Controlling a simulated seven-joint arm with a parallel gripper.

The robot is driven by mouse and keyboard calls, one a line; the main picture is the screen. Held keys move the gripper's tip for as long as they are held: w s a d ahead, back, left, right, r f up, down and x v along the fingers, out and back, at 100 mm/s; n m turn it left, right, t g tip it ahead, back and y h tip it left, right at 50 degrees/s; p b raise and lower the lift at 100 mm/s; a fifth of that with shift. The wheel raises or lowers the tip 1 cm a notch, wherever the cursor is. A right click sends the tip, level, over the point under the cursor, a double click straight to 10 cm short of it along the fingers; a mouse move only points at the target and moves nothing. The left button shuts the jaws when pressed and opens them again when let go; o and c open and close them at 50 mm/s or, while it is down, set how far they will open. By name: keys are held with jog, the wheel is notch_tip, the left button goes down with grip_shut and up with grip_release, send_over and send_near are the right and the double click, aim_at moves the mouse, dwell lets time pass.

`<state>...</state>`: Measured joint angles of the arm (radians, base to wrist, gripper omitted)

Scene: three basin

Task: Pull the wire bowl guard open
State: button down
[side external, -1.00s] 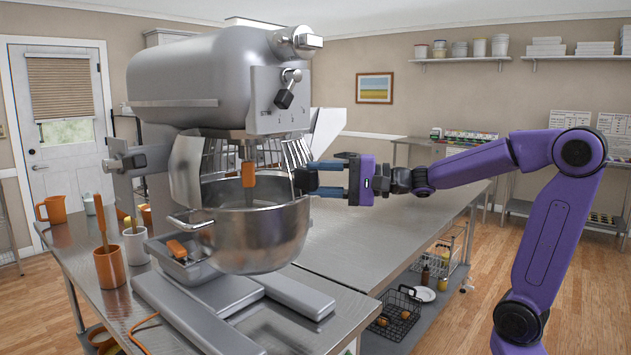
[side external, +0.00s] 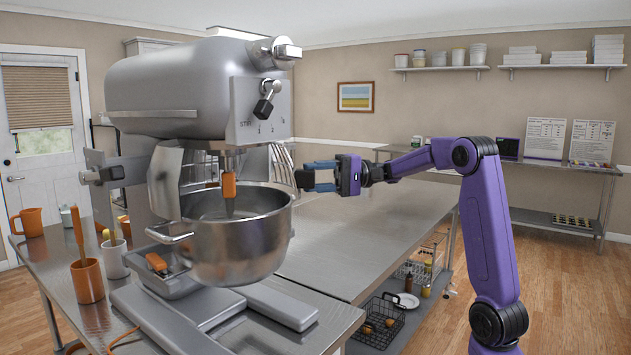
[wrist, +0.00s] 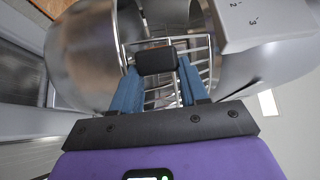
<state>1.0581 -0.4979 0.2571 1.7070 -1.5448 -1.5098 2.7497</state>
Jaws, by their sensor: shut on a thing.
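The steel mixing bowl (side external: 240,245) sits under the mixer head (side external: 165,90). The handle's join to the guard is hidden.
A steel worktable (side external: 360,235) extends behind and right of the mixer. Orange and white utensil crocks (side external: 87,281) stand at left. A tray (side external: 172,280) with an orange-handled tool is beside the bowl. A black wire basket (side external: 378,322) sits low at right.

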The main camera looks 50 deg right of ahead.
jog(key=shift+w+d+n+g+y, duration=0.35)
jog(key=shift+w+d+g, duration=0.25)
jog(key=shift+w, duration=0.35)
jog(key=shift+w+d+n+g+y, duration=0.25)
jog(key=shift+w+d+n+g, duration=0.3)
jog(key=shift+w, duration=0.35)
jog(key=c, duration=0.6)
grip_release()
jog(key=shift+o, duration=0.2)
jog(key=shift+d, duration=0.1)
jog(key=v, duration=1.7)
jog(key=shift+s+d, duration=0.25)
jog(key=shift+d, duration=0.1)
